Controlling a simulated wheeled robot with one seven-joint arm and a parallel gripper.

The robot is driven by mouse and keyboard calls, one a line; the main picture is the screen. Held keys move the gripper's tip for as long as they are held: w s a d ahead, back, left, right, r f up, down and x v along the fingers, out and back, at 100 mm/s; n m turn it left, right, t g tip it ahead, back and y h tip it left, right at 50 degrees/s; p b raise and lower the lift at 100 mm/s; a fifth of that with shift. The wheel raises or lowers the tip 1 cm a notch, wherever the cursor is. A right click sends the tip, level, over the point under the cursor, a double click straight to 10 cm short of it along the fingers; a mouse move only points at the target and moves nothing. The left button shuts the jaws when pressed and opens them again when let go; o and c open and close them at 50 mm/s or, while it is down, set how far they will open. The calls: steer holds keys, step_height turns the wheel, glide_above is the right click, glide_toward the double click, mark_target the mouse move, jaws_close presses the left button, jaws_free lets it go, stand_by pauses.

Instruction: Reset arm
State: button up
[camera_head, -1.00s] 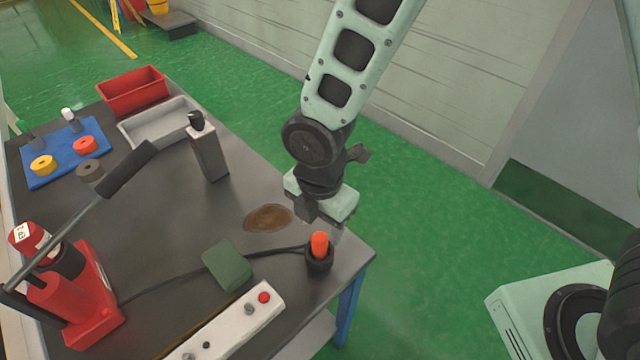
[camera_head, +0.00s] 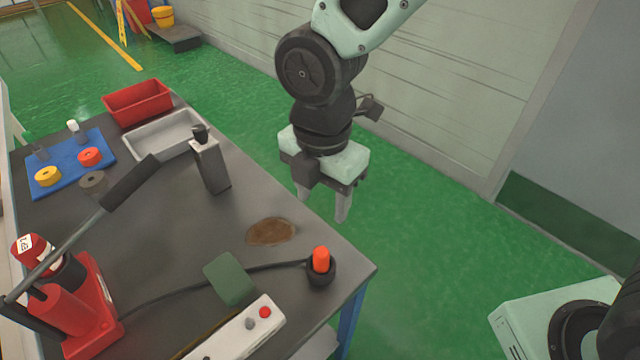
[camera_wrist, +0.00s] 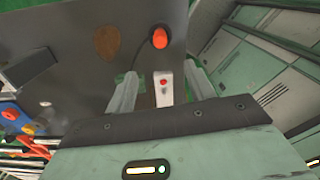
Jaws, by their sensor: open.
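My gripper (camera_head: 322,207) hangs in the air near the table's far right edge in the head view, fingers pointing down. Its two fingers are apart and nothing is between them. In the wrist view both fingers (camera_wrist: 160,85) also show apart, with the table and a white control box (camera_wrist: 163,95) behind them. The dark table (camera_head: 165,240) lies to the left of and below the gripper. An orange-topped plug in a black holder (camera_head: 320,262) stands on the table's near right corner, apart from the gripper.
Green floor right of the table is clear up to the wall.

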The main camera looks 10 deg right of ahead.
steer(key=s+d+r+m, duration=0.2)
steer(key=s+d+m, duration=0.2)
steer(key=m, duration=0.5)
steer(key=s+d+r+m, duration=0.2)
steer(key=s+d+m, duration=0.2)
steer(key=s+m, duration=0.3)
steer(key=m, duration=0.3)
steer(key=shift+s+y, duration=0.2)
steer(key=shift+y, duration=0.1)
